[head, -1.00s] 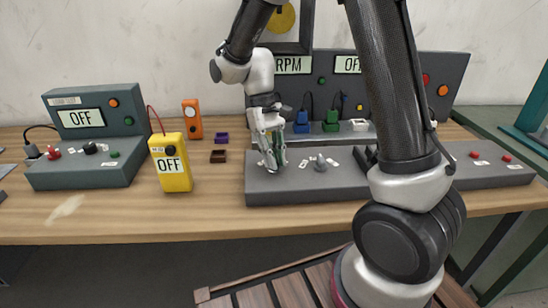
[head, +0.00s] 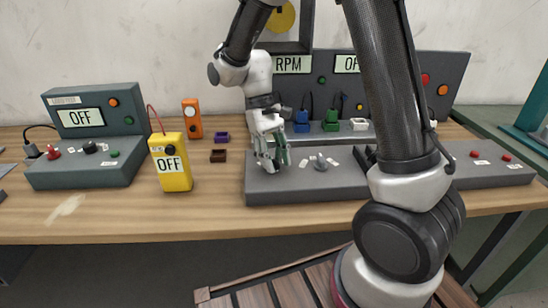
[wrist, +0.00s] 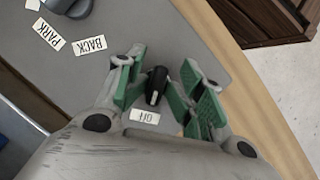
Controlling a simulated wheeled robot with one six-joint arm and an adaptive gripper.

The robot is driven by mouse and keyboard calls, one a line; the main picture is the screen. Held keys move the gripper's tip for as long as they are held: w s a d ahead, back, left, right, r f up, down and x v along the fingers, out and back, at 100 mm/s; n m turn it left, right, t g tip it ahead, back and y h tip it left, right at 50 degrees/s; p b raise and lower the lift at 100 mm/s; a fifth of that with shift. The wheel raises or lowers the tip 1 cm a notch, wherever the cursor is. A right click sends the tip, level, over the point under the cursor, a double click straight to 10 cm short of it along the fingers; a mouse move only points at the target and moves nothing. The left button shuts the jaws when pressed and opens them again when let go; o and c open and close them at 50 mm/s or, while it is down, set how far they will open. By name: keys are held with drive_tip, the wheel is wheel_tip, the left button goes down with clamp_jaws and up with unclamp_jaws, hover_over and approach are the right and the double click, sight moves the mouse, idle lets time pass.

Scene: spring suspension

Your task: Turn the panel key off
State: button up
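The panel key (wrist: 156,86) is a small black knob with a pale line, on the grey panel top in the wrist view. A white label (wrist: 145,116) beside it seems to read "ON" upside down. My gripper (wrist: 164,88) has its green-padded fingers on either side of the key, with gaps showing between pads and key. In the head view my gripper (head: 272,163) is low over the left end of the grey console (head: 300,190), and it hides the key there.
A grey lever knob (head: 320,162) stands right of my gripper, with PARK (wrist: 43,34) and BACK (wrist: 90,45) labels near it. Blue, green and white connectors sit behind.

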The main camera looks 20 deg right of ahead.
drive_tip(key=shift+r, duration=0.1)
drive_tip(key=v, duration=1.2)
drive_tip(key=s+d+r+m+t, duration=0.1)
drive_tip(key=s+d+r+t, duration=0.1)
drive_tip(key=s+d, duration=0.3)
drive_tip(key=s+d+r+m+t, duration=0.1)
drive_tip(key=s+d+t, duration=0.3)
drive_tip(key=s, duration=0.4)
drive_tip(key=s+d+r+m+t+y, duration=0.1)
drive_tip(key=s+d+r+t, duration=0.1)
drive_tip(key=s+d, duration=0.5)
drive_tip(key=shift+r+t, duration=0.3)
drive_tip(key=shift+t, duration=0.1)
